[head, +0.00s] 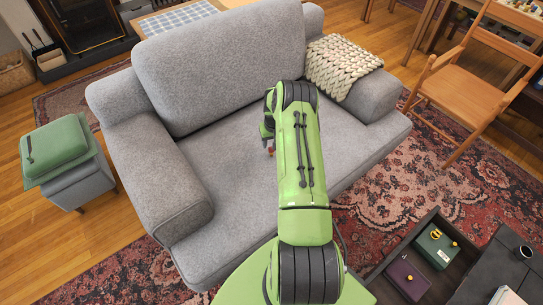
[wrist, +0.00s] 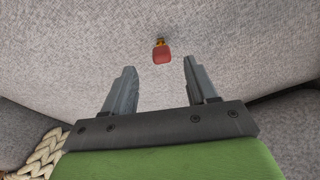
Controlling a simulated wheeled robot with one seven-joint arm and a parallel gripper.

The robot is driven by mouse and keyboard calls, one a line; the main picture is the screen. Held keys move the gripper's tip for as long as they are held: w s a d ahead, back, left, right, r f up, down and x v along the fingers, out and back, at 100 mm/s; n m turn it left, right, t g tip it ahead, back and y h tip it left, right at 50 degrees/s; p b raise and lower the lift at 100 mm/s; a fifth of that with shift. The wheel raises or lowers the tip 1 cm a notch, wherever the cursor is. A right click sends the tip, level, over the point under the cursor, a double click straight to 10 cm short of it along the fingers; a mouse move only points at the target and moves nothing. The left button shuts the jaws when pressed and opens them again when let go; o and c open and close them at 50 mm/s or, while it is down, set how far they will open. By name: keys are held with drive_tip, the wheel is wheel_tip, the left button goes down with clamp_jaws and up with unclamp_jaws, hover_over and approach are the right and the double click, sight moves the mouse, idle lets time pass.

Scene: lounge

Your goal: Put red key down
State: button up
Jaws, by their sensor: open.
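The red key (wrist: 161,54) has a red head and a small yellowish part. In the wrist view it lies on the grey fabric of the sofa (head: 243,148), just beyond and between my fingertips. My gripper (wrist: 159,72) is open, with nothing between its two grey fingers. In the head view my green arm reaches over the sofa seat and hides most of my gripper. A small reddish spot (head: 270,149) shows on the seat there, probably the key.
A knitted cream throw (head: 341,66) hangs over the sofa's right arm. A wooden chair (head: 470,85) stands at right. A dark open tray (head: 378,279) with a green box and a purple item is at lower right. A grey stool with a green cushion (head: 56,147) is at left.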

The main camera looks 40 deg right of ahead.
sight(271, 153)
drive_tip(key=f+b, duration=0.1)
drive_tip(key=f, duration=0.1)
drive_tip(key=w+f+b, duration=0.1)
drive_tip(key=f, duration=0.2)
drive_tip(key=shift+d+f+b, duration=0.2)
drive_tip(key=shift+f+b, duration=0.1)
drive_tip(key=shift+f, duration=0.05)
drive_tip(key=shift+r, duration=0.1)
clamp_jaws()
